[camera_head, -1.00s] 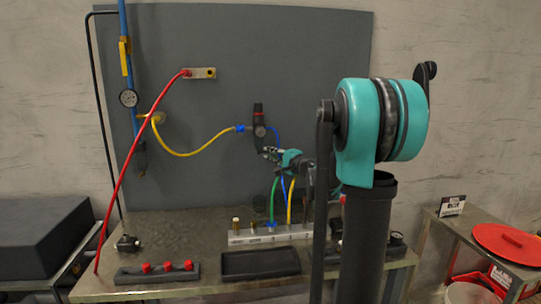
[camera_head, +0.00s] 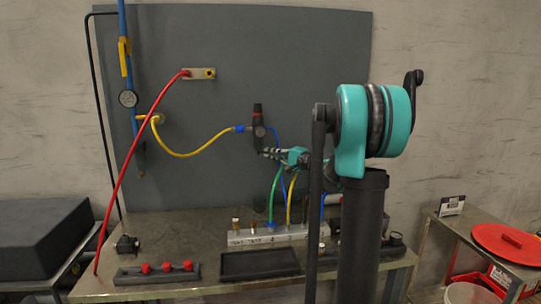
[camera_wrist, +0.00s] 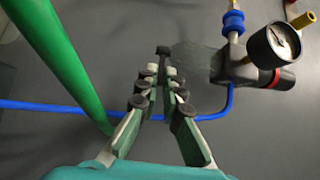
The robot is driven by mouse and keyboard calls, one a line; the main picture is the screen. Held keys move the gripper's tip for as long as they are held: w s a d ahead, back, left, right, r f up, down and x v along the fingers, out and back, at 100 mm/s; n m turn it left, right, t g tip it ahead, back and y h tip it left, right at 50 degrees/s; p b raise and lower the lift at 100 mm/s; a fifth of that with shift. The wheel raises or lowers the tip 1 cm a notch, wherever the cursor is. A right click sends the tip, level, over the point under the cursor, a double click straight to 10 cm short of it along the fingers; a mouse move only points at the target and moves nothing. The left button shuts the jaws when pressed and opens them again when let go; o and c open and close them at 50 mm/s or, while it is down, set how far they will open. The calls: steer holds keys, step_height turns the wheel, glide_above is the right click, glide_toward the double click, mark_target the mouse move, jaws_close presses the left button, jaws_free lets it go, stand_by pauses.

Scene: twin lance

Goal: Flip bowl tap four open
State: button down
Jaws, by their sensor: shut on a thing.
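My gripper (camera_head: 267,153) is at the lower end of the dark regulator unit (camera_head: 258,128) in front of the grey panel. In the wrist view its fingers (camera_wrist: 163,72) converge and are shut on a small dark piece, which looks like the bowl tap (camera_wrist: 163,50). The fingers hide most of it, so its turn angle cannot be told. A dark translucent bowl (camera_wrist: 197,58) reaches from the tap to the regulator body, which carries a round white gauge (camera_wrist: 274,44). No number four is readable.
A green hose (camera_wrist: 62,62) passes close beside my fingers, and a blue hose (camera_wrist: 60,108) runs behind them. Below, a pale manifold block (camera_head: 290,234) and a black tray (camera_head: 259,264) stand on the bench. A yellow hose (camera_head: 190,155) joins the regulator from the left.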

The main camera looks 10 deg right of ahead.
steer(key=shift+w+n+g+y, duration=0.1)
steer(key=shift+n+g+y, duration=0.2)
steer(key=shift+y, duration=0.1)
steer(key=c, duration=1.9)
jaws_free()
steer(key=shift+c, duration=0.2)
steer(key=shift+d, duration=0.1)
steer(key=v, duration=1.2)
